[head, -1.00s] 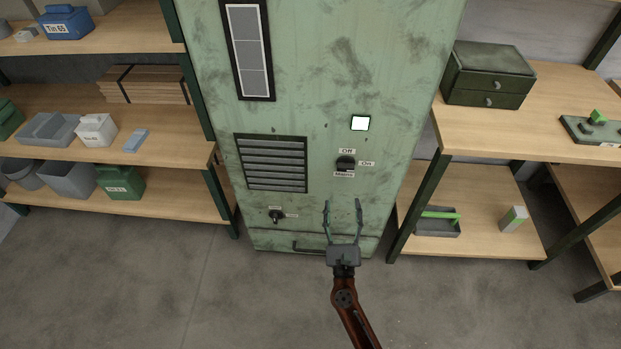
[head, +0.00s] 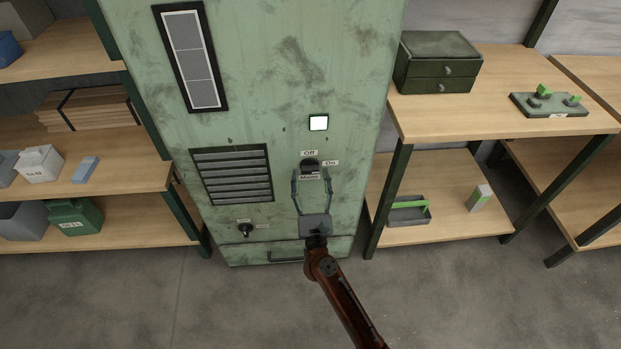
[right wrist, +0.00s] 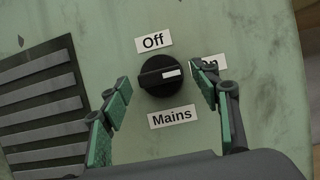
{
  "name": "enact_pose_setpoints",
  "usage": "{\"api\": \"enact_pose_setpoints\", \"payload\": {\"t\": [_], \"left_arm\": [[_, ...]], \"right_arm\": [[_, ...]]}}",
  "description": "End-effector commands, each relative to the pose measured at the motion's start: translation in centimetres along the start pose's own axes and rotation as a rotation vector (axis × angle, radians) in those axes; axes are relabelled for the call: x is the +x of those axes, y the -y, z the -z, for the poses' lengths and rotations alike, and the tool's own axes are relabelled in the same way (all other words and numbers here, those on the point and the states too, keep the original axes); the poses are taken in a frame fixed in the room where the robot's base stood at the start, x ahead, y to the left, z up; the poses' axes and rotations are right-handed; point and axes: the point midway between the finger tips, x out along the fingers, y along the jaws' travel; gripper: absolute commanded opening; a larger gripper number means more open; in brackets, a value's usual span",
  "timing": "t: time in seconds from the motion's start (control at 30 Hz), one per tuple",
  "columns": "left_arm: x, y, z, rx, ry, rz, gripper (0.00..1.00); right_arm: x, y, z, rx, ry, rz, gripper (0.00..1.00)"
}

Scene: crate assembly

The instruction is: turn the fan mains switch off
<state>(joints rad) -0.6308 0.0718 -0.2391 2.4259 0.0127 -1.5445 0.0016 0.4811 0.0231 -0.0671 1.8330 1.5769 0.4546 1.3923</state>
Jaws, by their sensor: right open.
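The mains switch (head: 309,164) is a round black knob on the green cabinet (head: 270,80). It also shows in the right wrist view (right wrist: 158,76), with an "Off" label above it, an "On" label to its right and a "Mains" label below. Its white mark points right, toward the "On" label, which a finger partly covers. My right gripper (head: 310,176) is open and empty in front of the cabinet. In the right wrist view its fingertips (right wrist: 165,92) stand on either side of the knob, apart from it. My left gripper is not in view.
A second small switch (head: 246,230) sits lower left on the cabinet, below a vent grille (head: 232,175). Shelves stand on both sides, the right one with a green drawer box (head: 437,62). The floor in front is clear.

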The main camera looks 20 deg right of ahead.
Motion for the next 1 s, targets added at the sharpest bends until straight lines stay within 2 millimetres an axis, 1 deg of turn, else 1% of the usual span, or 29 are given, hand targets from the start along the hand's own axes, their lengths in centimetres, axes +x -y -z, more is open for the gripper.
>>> {"api": "enact_pose_setpoints", "payload": {"t": [0.1, 0.13, 0.7, 0.73, 0.93, 0.97, 1.0], "left_arm": [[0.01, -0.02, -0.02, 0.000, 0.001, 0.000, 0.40], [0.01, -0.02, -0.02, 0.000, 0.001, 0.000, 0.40], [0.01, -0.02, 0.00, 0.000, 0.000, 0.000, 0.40], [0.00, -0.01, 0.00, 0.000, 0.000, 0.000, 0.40], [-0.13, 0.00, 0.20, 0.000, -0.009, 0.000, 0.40], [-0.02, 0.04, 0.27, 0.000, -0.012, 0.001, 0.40], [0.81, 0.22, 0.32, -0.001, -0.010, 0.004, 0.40]], "right_arm": [[-0.02, 0.00, 0.01, -0.001, 0.000, 0.000, 0.56], [-0.02, 0.00, 0.01, -0.001, 0.000, 0.000, 0.55], [-0.06, -0.03, 0.01, -0.001, 0.000, -0.001, 0.16], [-0.06, -0.04, 0.01, -0.001, 0.000, -0.001, 0.15], [-0.03, -0.02, -0.07, -0.013, 0.000, -0.006, 0.15], [-0.02, -0.01, -0.10, -0.018, 0.000, -0.008, 0.15], [-0.01, 0.00, -0.15, -0.026, 0.000, -0.012, 0.15]]}}
